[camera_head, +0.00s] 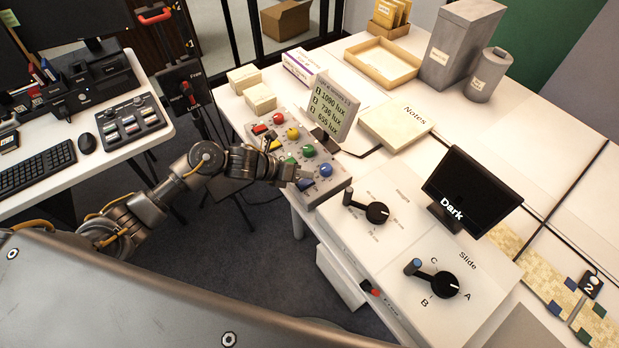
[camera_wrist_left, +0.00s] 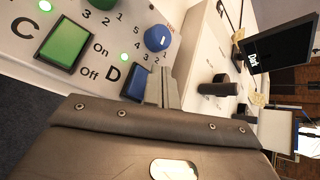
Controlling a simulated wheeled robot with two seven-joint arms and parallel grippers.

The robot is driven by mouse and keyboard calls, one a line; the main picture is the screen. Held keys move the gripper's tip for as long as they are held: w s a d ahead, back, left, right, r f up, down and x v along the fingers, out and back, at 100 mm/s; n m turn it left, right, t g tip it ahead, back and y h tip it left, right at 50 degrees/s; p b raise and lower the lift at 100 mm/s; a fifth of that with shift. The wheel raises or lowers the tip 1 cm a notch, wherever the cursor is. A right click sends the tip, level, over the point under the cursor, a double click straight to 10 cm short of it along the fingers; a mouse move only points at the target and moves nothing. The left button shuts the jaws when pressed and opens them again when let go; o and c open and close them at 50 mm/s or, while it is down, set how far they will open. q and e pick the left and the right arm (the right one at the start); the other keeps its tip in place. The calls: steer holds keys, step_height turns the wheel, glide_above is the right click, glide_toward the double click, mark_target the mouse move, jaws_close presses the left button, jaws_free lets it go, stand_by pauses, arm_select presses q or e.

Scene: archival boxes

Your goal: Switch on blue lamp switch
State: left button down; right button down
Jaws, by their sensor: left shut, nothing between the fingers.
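The control panel (camera_head: 262,124) carries red, yellow, green and blue knobs and switches. The blue lamp switch (camera_wrist_left: 135,82) is a rocker beside the letter D, with On/Off labels to its left. A small green light (camera_wrist_left: 123,57) glows beside it. The blue knob (camera_wrist_left: 158,38) is just above; it also shows in the head view (camera_head: 326,170). My left gripper (camera_head: 301,177) is shut and empty at the panel's near end. In the wrist view its fingers (camera_wrist_left: 166,82) are right beside the blue switch; I cannot tell whether they touch. My right gripper is out of view.
A green switch (camera_wrist_left: 63,44) lies left of the blue one. A lux readout (camera_head: 333,103) stands behind the panel. To the right are black rotary knobs (camera_head: 377,212) and a monitor reading Dark (camera_head: 470,188). Boxes and a tray (camera_head: 381,62) lie farther back.

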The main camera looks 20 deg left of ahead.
mark_target(302, 184)
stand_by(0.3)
arm_select(q)
steer(key=shift+s+a+r+p, duration=0.1)
steer(key=shift+s+r+p, duration=0.05)
steer(key=shift+r+p, duration=0.95)
steer(key=shift+s+a+r+p, duration=0.15)
steer(key=shift+r+p, duration=0.5)
steer(key=shift+r, duration=0.8)
steer(key=shift+f, duration=0.1)
